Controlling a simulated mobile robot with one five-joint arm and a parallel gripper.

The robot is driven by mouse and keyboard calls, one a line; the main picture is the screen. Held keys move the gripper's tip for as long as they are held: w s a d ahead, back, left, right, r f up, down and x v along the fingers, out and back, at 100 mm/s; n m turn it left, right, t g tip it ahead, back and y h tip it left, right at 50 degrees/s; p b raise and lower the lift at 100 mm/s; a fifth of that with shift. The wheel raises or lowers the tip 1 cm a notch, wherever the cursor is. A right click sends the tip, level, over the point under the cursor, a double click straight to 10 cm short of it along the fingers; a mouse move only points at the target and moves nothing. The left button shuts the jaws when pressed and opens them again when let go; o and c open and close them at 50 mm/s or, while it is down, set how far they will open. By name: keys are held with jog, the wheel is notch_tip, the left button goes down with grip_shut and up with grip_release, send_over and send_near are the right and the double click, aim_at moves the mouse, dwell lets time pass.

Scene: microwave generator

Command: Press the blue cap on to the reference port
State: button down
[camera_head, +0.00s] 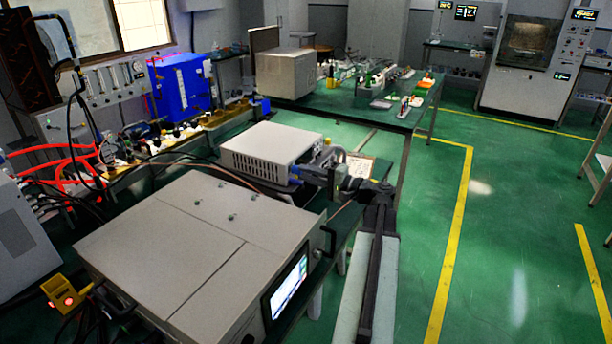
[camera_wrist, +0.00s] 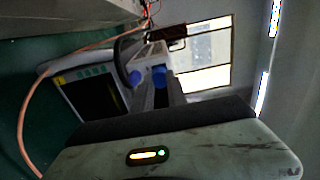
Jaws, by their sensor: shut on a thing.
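My gripper (camera_head: 312,174) is at the front of the small white instrument box (camera_head: 268,150) in the head view. In the wrist view my gripper (camera_wrist: 162,90) is shut on the blue cap (camera_wrist: 159,75), which shows at the fingertips. Beyond it is a light instrument face with a dark screen (camera_wrist: 92,96). A second small blue round part (camera_wrist: 134,78) lies close to the cap, near a dark curved handle (camera_wrist: 124,55). I cannot tell which part is the reference port, or whether the cap touches anything.
A large grey instrument (camera_head: 190,245) with a lit screen stands in the near foreground. A thin orange-brown cable (camera_wrist: 35,85) curves through the wrist view. A far table (camera_head: 350,105) holds small items. Green floor (camera_head: 500,240) is open at the right.

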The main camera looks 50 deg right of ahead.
jog(key=shift+w+a, duration=0.1)
jog(key=shift+w, duration=0.25)
jog(key=c, duration=1.2)
grip_release()
jog(key=shift+c, duration=0.2)
jog(key=v, duration=0.7)
jog(key=shift+s, duration=0.4)
